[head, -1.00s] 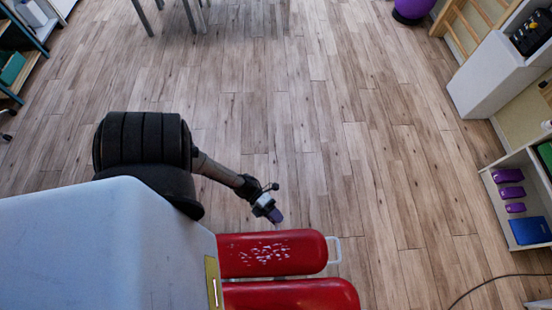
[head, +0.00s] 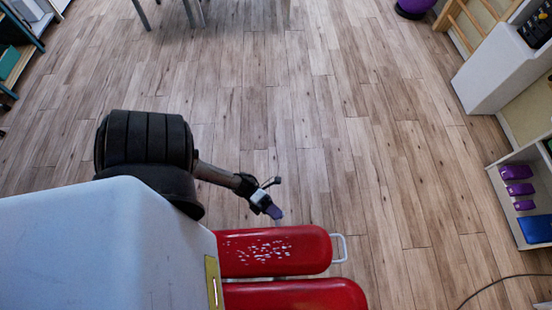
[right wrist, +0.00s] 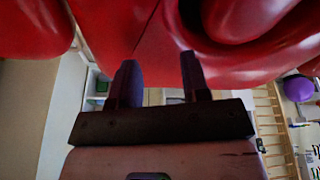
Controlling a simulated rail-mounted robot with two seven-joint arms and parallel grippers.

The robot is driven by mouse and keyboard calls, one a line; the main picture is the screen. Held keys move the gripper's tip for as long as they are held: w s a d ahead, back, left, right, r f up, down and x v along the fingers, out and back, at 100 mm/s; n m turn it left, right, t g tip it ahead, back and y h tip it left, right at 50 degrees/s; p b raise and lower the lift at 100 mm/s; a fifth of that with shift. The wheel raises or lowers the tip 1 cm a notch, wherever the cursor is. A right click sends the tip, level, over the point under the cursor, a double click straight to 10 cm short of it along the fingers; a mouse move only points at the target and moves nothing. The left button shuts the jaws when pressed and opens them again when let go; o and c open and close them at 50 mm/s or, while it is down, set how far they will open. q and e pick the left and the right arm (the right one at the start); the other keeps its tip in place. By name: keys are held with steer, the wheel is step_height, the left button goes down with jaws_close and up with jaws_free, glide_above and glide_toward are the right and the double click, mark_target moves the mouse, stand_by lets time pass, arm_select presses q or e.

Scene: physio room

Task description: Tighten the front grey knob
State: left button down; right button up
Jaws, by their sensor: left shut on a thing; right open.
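My left gripper (head: 273,211), with purple fingertips, is just beyond the far edge of the red padded top (head: 300,250) in the head view. It is shut, seemingly on the front grey knob, but its fingers and the small picture hide the knob itself. A thin dark lever-like part sticks out from the gripper to the upper right. My right gripper (right wrist: 158,75) shows only in the right wrist view. Its two dark fingers stand apart with nothing between them, close to glossy red surfaces.
A white handle (head: 340,248) sticks out at the red top's right end. Wide wooden floor (head: 360,150) is clear beyond. At the right stand a white cabinet (head: 497,78) and a shelf with purple items (head: 517,189) and a blue box (head: 536,229). A purple ball (head: 414,6) is at the back.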

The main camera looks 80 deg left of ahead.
steer(key=shift+a, duration=0.1)
arm_select(q)
steer(key=c, duration=1.1)
jaws_free()
steer(key=shift+s+a+f, duration=0.1)
steer(key=shift+s+a, duration=0.15)
steer(key=shift+a, duration=0.15)
arm_select(e)
steer(key=shift+f+b, duration=0.6)
arm_select(q)
steer(key=v, duration=1.3)
steer(key=shift+s+d, duration=0.1)
